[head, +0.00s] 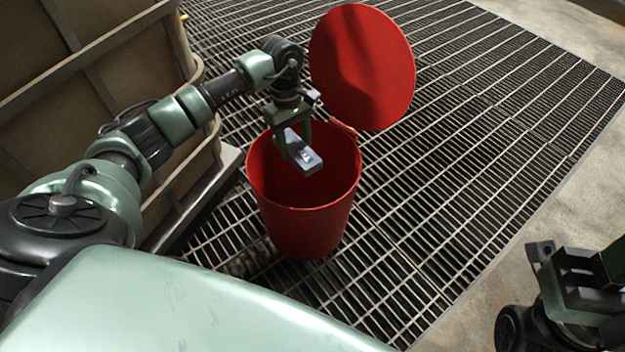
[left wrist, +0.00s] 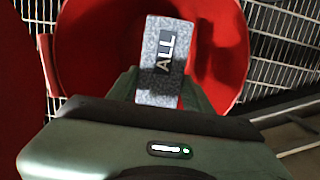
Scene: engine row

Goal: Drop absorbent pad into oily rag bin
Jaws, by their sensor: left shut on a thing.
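The red oily rag bin (head: 305,225) stands upright on the floor grating, its round lid (head: 362,68) open and tilted back behind it. It also shows below the gripper in the left wrist view (left wrist: 226,50). My left gripper (head: 299,156) is over the bin's mouth, shut on the grey absorbent pad (head: 308,163). In the left wrist view the pad (left wrist: 150,88) is speckled grey with a dark label reading "ALL", and lies between the fingers. My right gripper (head: 545,262) is at the lower right, away from the bin; its fingers are not clear enough to judge.
A large tan tank in a metal frame (head: 90,80) stands at the left, close to my left arm. Open metal grating (head: 470,130) lies around the bin and to its right. A concrete strip (head: 500,280) runs along the right side.

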